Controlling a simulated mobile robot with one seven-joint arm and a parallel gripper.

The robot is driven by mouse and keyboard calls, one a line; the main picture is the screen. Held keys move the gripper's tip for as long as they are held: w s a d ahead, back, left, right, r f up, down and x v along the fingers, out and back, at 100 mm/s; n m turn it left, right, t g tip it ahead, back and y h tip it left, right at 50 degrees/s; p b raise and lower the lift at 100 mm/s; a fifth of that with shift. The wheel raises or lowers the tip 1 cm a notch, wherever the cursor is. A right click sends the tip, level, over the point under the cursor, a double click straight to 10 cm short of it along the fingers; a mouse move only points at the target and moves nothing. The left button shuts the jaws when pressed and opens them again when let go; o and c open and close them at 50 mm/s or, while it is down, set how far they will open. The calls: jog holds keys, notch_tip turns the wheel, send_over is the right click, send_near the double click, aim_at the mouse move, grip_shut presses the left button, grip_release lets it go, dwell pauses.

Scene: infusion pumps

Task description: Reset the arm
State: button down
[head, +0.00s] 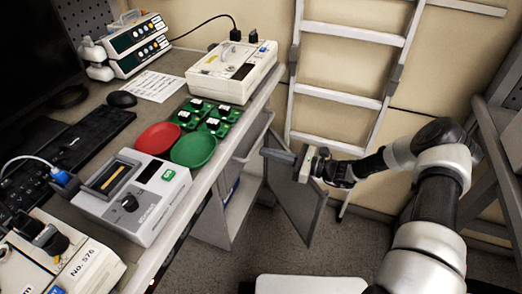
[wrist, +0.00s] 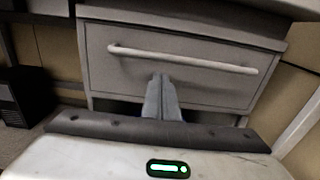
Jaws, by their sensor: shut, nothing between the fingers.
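My gripper (head: 270,153) is held out to the left at the end of my arm, beside the workbench and above the floor. In the wrist view the two grey fingers of my gripper (wrist: 161,80) are together with nothing between them. They point at the front of a grey drawer (wrist: 120,72), just under its pale bar handle (wrist: 180,59). I cannot tell the exact gap, but the fingers are not closed around the handle.
The workbench (head: 228,135) holds a white device (head: 150,205), red (head: 158,137) and green (head: 194,149) dishes, green boards (head: 212,117) and stacked pumps (head: 135,45). A grey panel (head: 300,205) stands below my gripper. A ladder (head: 340,95) leans behind.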

jog(key=v, duration=0.8)
jog(key=shift+d+p, duration=0.25)
jog(key=shift+p, duration=0.2)
